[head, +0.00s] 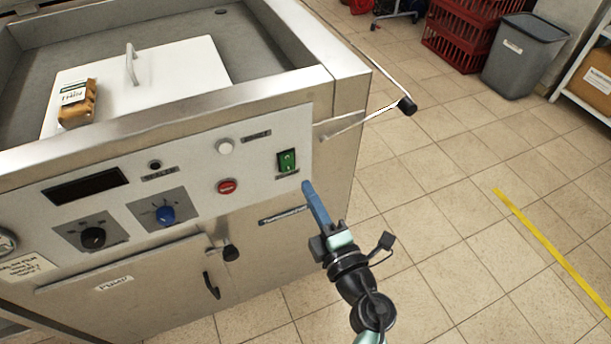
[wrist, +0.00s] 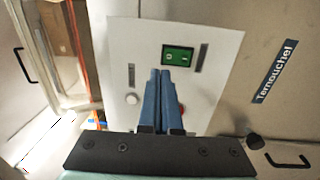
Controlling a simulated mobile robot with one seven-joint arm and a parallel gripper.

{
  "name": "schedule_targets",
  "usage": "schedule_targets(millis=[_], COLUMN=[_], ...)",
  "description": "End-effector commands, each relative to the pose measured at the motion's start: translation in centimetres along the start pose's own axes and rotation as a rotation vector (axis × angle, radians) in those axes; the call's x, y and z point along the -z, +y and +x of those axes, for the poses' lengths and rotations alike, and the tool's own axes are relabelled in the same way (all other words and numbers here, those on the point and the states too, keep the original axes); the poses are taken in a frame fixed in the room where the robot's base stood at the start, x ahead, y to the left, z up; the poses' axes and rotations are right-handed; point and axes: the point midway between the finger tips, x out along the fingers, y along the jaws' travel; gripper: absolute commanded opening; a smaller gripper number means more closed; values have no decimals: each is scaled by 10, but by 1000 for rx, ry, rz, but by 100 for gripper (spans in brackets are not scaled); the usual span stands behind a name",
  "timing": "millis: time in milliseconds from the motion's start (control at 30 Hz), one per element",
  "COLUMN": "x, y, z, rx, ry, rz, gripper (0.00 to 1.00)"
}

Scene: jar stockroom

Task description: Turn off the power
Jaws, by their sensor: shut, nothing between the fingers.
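A green rocker switch (head: 287,160) sits at the right end of the machine's pale control panel (head: 262,148). It also shows in the wrist view (wrist: 178,56), in a dark frame beyond my fingertips. My gripper (head: 307,186) is shut and empty, its blue fingers together. In the head view the tips are just below and right of the switch. In the wrist view the tips (wrist: 160,71) appear just short of the switch's lower edge; I cannot tell whether they touch the panel. I cannot read the switch's position.
A red button (head: 227,186), a white button (head: 225,147), a blue knob (head: 165,214) and a black knob (head: 93,237) share the panel. A lever with a black ball (head: 407,105) juts out right. A packaged item (head: 77,103) lies on the white lid (head: 180,80).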

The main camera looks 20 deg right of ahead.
Motion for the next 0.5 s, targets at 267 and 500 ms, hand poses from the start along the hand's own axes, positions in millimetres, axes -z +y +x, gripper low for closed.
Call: schedule_targets(millis=[267,500], x=[0,0], y=[9,12], z=[-49,-61], rx=[1,0], ry=[0,1], rz=[0,-1], gripper=[0,0])
